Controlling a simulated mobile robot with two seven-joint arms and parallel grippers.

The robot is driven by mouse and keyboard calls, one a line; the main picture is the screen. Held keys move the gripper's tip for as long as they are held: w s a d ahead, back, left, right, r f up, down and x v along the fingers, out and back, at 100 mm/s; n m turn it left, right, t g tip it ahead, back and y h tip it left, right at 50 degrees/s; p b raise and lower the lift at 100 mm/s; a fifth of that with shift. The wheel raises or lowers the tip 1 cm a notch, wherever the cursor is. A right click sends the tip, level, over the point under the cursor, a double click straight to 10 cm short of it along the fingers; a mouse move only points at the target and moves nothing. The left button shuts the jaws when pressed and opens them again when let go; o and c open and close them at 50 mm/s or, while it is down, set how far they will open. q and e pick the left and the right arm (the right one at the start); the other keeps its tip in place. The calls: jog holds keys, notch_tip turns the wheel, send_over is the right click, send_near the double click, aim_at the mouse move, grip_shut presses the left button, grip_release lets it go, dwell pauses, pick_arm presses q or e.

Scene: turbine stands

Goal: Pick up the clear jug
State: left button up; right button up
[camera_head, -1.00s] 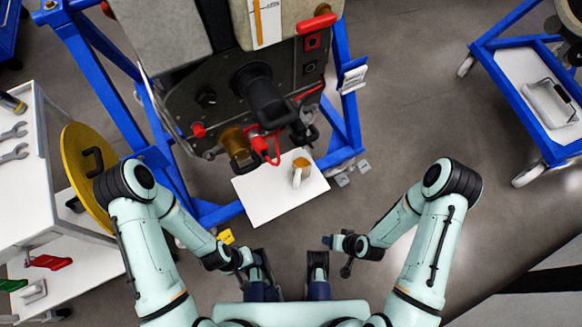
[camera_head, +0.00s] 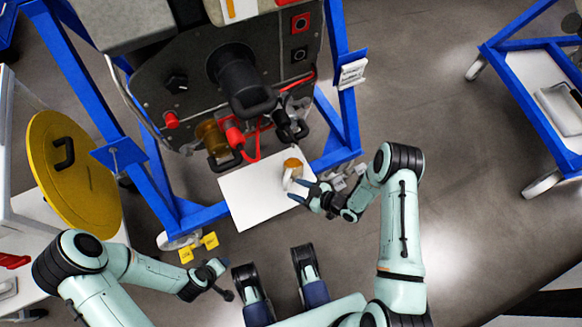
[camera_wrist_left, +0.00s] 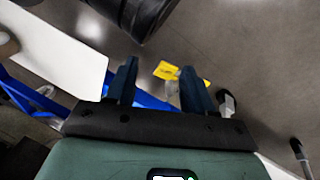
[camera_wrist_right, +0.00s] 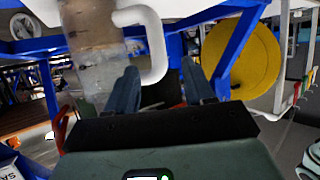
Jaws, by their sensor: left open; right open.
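The clear jug (camera_head: 292,168), with a brown upper part and a white handle (camera_head: 288,184), stands on a white shelf (camera_head: 250,205) in the head view. In the right wrist view the clear jug (camera_wrist_right: 97,65) is large at the left, and its handle (camera_wrist_right: 156,50) appears between the two fingers; I cannot tell whether it is in the jaws. My right gripper (camera_head: 302,193) is open beside the jug's handle side, its fingers pointing at it. My left gripper (camera_wrist_left: 158,72) is open and empty, away from the jug, low over the floor side.
A blue-framed turbine stand (camera_head: 107,150) with a dark panel and black spout (camera_head: 240,85) overhangs the shelf's back. A yellow disc (camera_head: 80,185) leans at left. A blue cart (camera_head: 535,110) stands far right.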

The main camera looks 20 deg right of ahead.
jog(key=b+x, duration=0.2)
jog(key=x, duration=0.6)
jog(key=shift+d+f, duration=0.1)
jog(key=shift+f, duration=0.1)
pick_arm(q)
jog(key=shift+g, duration=0.5)
jog(key=f, duration=0.1)
jog(key=s+f, duration=0.1)
jog(key=s+a+f, duration=0.1)
jog(key=shift+f, duration=0.4)
pick_arm(e)
jog(key=shift+r, duration=0.1)
grip_shut()
